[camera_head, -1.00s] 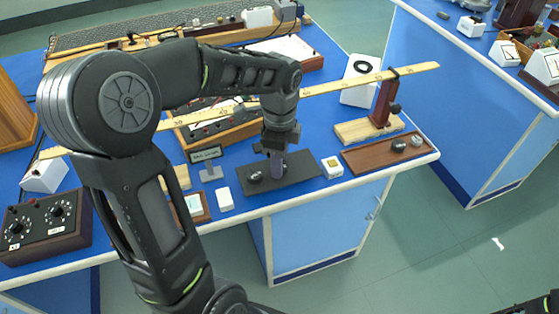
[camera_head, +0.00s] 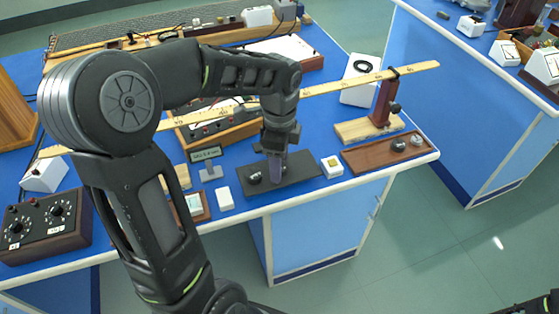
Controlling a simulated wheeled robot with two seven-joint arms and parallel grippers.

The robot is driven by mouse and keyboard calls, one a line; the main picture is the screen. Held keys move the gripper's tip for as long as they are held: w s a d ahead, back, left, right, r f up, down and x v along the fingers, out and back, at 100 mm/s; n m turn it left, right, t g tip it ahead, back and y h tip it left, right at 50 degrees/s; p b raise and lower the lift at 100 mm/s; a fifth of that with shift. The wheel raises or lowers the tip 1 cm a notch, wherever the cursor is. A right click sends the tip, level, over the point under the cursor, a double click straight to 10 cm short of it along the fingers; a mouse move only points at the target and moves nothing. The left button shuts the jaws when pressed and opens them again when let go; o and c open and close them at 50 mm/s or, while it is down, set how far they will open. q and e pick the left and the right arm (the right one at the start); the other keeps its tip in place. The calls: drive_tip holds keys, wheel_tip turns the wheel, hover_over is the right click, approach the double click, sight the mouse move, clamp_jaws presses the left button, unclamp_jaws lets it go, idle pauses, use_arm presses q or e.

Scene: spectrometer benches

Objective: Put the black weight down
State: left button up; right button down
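My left gripper (camera_head: 277,178) points straight down over the dark mat (camera_head: 305,176) near the front edge of the blue bench. Its fingers reach close to the mat, and whether anything is between them is too small to tell. A small dark, shiny weight-like object (camera_head: 254,178) sits on the mat just left of the fingers. Another small black weight (camera_head: 398,145) stands on the brown board (camera_head: 365,158) at the right, beside a silver one (camera_head: 416,140).
A long wooden rule (camera_head: 340,84) crosses behind the gripper, held by a stand (camera_head: 383,105) on the right. A small display (camera_head: 206,154) and a white block (camera_head: 224,198) are left of the mat. A small white box (camera_head: 332,167) is right of it.

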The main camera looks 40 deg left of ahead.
use_arm(q)
wheel_tip(320, 180, up, 12)
idle(0.5)
idle(0.7)
